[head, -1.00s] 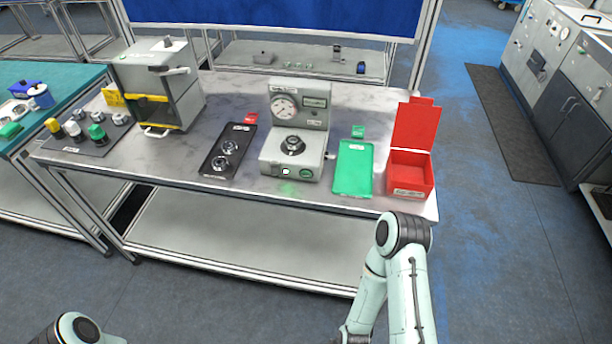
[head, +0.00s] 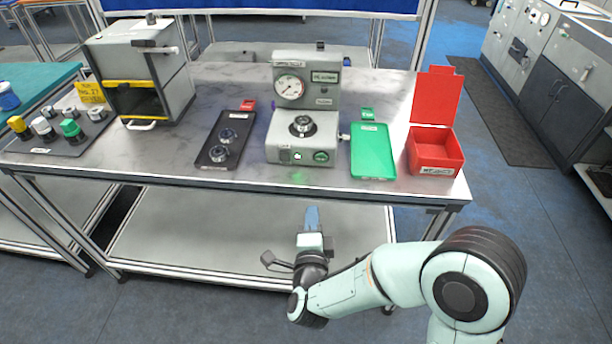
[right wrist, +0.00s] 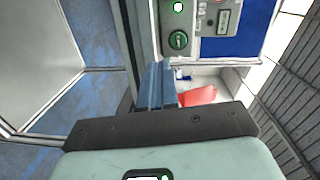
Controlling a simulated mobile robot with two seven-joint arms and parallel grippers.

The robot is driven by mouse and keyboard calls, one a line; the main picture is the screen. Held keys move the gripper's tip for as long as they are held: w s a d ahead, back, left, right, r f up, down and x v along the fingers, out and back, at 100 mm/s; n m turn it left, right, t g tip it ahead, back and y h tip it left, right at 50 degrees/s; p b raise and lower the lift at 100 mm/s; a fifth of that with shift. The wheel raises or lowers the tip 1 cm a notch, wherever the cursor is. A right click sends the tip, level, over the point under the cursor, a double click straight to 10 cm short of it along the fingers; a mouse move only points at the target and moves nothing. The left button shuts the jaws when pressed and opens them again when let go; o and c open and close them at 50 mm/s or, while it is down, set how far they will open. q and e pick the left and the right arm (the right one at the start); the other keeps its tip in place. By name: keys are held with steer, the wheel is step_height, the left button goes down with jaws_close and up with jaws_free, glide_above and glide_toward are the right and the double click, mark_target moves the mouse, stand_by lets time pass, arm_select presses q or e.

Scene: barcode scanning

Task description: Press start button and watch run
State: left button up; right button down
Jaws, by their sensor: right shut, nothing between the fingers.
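The grey test machine (head: 305,110) stands on the table with a round dial gauge and a dark round part (head: 302,125) on its base. Its front face has a green round button (head: 320,156) and a small lit white button (head: 298,156). Both also show at the top of the right wrist view, the green button (right wrist: 178,40) below the white one (right wrist: 178,7). My right gripper (head: 312,212) is in front of the table, below and apart from the buttons. Its blue fingers (right wrist: 162,85) are shut and empty. My left gripper is out of view.
A black tray (head: 213,160) with two round parts lies left of the machine. A green tray (head: 373,155) and an open red bin (head: 436,150) are to the right. A grey cabinet (head: 145,75) stands further left. The table's front edge (head: 230,186) runs behind my gripper.

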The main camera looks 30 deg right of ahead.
mark_target(321, 160)
steer(key=shift+s+d+r+m+h, duration=0.15)
steer(key=shift+r+m+h, duration=0.3)
steer(key=shift+r, duration=0.2)
steer(key=shift+s+d+r+m+h, duration=0.15)
steer(key=shift+r+m+h, duration=0.2)
steer(key=shift+r+m, duration=0.25)
steer(key=p+x, duration=0.1)
steer(key=x, duration=1.3)
steer(key=shift+w+a, duration=0.1)
steer(key=shift+a, duration=0.05)
